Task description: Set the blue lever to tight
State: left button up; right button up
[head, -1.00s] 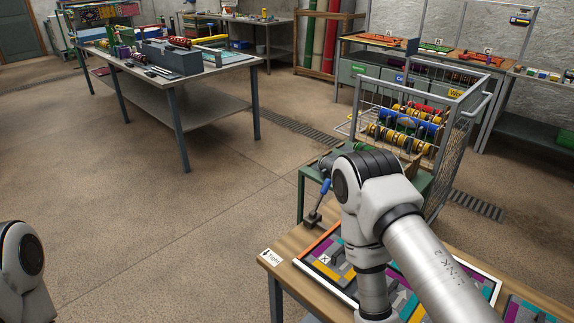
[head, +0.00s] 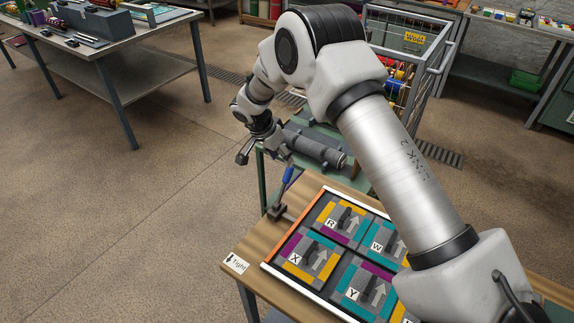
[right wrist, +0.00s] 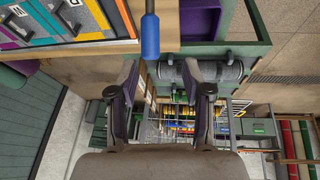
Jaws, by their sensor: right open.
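The blue lever (head: 287,177) stands on a small dark base at the left end of the wooden table, its handle leaning up and slightly to the right in the head view. A white "Tight" label (head: 236,263) with an arrow lies at the table's near left corner. My right gripper (head: 263,156) is open and empty, just above and beyond the handle. In the right wrist view the blue handle (right wrist: 150,36) hangs at the top, its end near the gap between the open fingers (right wrist: 160,70); contact cannot be told. My left gripper is not in view.
A framed board (head: 338,262) with lettered panels R, X, W and Y lies right of the lever. A green stand (head: 262,180) with a grey roller (head: 316,147) is behind it. A wire cart (head: 433,62) stands farther back. The floor to the left is clear.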

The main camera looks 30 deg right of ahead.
aim_at(290, 169)
jog(key=shift+s+d+f+p, duration=0.35)
jog(key=shift+s+f+p, duration=0.1)
jog(key=shift+s+p, duration=0.15)
jog(key=shift+s+d+f+p, duration=0.3)
jog(key=shift+s+f+p, duration=0.1)
jog(key=shift+s+p, duration=0.2)
jog(key=f, duration=0.1)
jog(key=w+d+f, duration=0.1)
jog(key=f, duration=0.2)
jog(key=shift+w+d+f+p, duration=0.15)
jog(key=shift+w+d+p, duration=0.15)
jog(key=shift+w+f, duration=0.1)
jog(key=shift+r, duration=0.2)
jog(key=shift+s+a+r, duration=0.2)
jog(key=shift+s, duration=0.15)
jog(key=c, duration=0.3)
jog(key=shift+s+r, duration=0.1)
jog(key=c, duration=0.6)
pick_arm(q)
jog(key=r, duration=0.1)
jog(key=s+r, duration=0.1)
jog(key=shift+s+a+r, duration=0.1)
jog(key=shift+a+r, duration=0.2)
pick_arm(e)
grip_shut()
